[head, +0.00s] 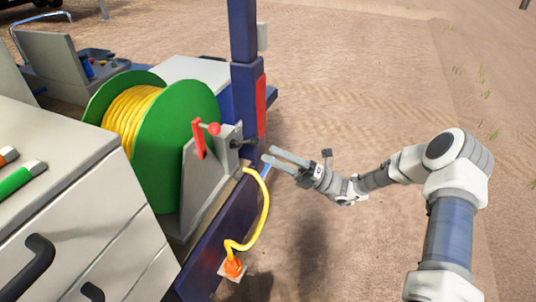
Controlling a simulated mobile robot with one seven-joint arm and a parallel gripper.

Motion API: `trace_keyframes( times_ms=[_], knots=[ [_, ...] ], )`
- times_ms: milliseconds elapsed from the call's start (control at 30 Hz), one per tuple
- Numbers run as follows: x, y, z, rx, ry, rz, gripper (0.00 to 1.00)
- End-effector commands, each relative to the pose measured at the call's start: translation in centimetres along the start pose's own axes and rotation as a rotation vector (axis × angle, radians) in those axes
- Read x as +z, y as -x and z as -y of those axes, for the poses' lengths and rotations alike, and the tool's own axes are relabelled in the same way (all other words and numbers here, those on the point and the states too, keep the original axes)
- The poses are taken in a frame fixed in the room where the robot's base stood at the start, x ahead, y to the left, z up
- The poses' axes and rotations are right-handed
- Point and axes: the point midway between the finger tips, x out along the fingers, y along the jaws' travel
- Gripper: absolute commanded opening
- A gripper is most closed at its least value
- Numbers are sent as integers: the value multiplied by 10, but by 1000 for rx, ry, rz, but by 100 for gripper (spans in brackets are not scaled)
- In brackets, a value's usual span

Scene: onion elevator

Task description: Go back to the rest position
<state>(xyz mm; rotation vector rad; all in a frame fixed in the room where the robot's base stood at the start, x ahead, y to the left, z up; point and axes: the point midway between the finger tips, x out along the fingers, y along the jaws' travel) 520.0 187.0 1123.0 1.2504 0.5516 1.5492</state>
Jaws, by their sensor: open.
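My gripper (270,161) is open and stands just right of the blue side rail of the machine, near the upper part of a yellow cable. Nothing shows between its fingers, though they look small here. The yellow cable (266,208) loops from near the reel mount down to an orange plug (234,267) on the side of the rail. From this view I cannot tell whether the fingers touch the cable. My arm reaches in from the right, over bare ground.
A green reel (172,135) with yellow cable stands left of my gripper, with a red-handled crank (199,138) on its grey bracket. A blue post (246,60) rises behind. A grey drawer cabinet (65,200) fills the left. Sandy ground (370,80) is clear to the right.

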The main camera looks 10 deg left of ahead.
Motion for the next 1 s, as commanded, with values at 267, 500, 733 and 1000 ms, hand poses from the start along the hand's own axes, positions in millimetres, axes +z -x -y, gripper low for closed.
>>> trace_keyframes(
  times_ms=[267,500,733,1000],
  knots=[
    [0,0,0,0,0,0,71],
    [-6,-7,-7,-20,39,-54,71],
    [-38,-27,-36,-120,265,-340,71],
    [-81,-28,-74,-206,595,-736,71]
  ],
)
